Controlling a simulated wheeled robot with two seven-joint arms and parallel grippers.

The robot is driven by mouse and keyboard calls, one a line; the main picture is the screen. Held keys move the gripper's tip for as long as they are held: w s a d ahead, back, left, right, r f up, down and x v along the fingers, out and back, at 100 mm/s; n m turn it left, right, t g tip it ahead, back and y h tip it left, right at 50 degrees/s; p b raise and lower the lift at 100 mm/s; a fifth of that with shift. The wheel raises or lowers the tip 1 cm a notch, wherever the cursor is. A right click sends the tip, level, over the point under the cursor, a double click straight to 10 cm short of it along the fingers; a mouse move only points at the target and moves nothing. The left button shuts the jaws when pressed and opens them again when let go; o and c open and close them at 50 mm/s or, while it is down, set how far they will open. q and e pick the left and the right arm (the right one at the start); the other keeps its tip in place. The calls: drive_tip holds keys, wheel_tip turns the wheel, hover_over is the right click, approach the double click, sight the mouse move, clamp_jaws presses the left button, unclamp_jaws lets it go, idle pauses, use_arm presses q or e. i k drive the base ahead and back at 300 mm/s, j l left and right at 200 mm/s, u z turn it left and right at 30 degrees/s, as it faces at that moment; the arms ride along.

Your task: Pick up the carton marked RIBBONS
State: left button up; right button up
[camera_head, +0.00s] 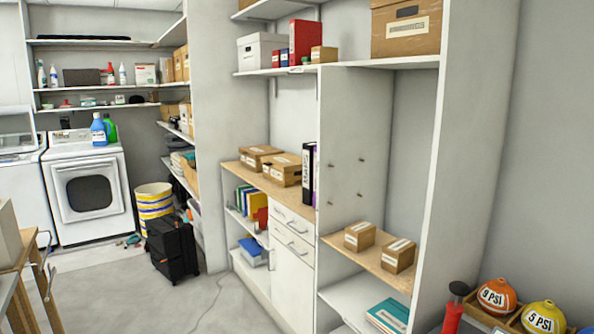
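Several brown cartons with pale labels stand on the shelving, and their lettering is too small to read, so I cannot tell which is marked RIBBONS. Two small cartons sit on the lower right wooden shelf, a left one (359,237) and a right one (398,256). On the wooden counter left of them are more cartons, one at the back (258,158) and one at the front (286,170). A larger labelled box (406,28) stands on the upper shelf, and a small carton (324,54) stands left of it. Neither gripper is in view.
A white upright panel (455,150) bounds the shelving on the right. At bottom right, balls marked PSI (497,296) sit in wooden compartments beside a red and black object (453,310). A black suitcase (172,248) and striped bin (153,200) stand left. The middle floor is mostly clear, with a cable.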

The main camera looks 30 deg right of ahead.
sight(398, 255)
drive_tip(key=i+j, duration=0.25)
drive_tip(key=i, duration=0.2)
drive_tip(key=i+j, duration=0.25)
drive_tip(key=i, duration=0.2)
drive_tip(key=z, duration=1.5)
